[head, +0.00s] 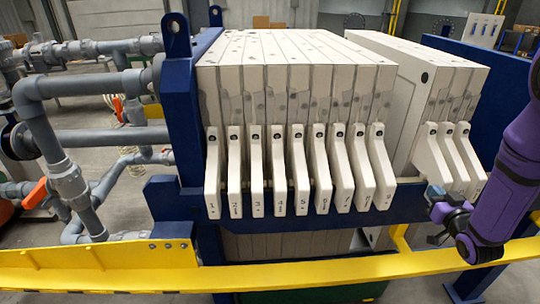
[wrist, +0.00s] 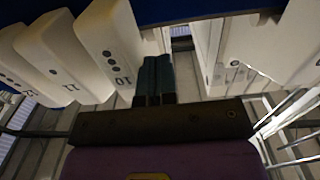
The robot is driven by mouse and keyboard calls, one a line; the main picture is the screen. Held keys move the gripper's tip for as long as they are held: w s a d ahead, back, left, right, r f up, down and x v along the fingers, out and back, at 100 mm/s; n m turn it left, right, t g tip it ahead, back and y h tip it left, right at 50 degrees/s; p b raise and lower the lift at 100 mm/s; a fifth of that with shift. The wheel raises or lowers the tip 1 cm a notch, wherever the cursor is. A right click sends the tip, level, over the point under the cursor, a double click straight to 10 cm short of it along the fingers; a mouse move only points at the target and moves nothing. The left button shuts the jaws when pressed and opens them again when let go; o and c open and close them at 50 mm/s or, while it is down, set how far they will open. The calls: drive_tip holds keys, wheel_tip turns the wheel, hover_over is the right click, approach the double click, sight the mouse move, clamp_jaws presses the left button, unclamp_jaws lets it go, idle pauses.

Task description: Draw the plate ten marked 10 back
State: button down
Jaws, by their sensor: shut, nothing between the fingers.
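Plate ten's pale handle (wrist: 112,42), marked 10, is in the wrist view, where the picture is turned over. In the head view it is the leftmost handle (head: 430,157) of the right group, and its number is hidden there. My gripper (wrist: 154,75) is shut and empty, its dark fingers together just beside that handle, on the side of the gap. I cannot tell whether they touch it. In the head view my gripper (head: 436,196) is low at the handle's bottom end.
Handles eleven (wrist: 60,62) and twelve (wrist: 18,75) stand beyond handle ten. A packed stack of plates (head: 290,75) fills the left, with a gap before plate ten (head: 408,105). A blue side rail (head: 385,205) and a yellow rail (head: 330,272) run along the front.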

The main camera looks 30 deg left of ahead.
drive_tip(key=s+a+v, duration=0.1)
drive_tip(key=v, duration=0.7)
drive_tip(key=shift+a, duration=0.15)
